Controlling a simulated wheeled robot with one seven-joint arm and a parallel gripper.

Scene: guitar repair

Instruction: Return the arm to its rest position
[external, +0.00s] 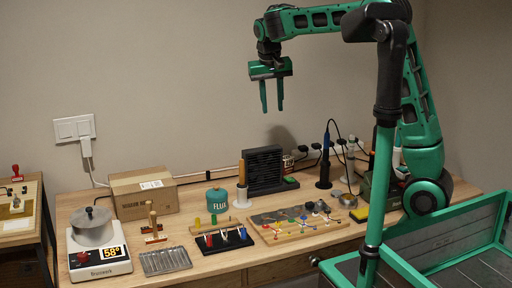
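My gripper (272,108) hangs high above the workbench (215,268), in front of the bare back wall. Its two green fingers point down with a gap between them, so it is open and empty. My arm reaches over from the right, its green links raised and bent, with the wrist at the upper middle of the external view. Nothing touches the fingers.
A cardboard box (144,193) and a hotplate (99,252) stand left. The air around my gripper is clear.

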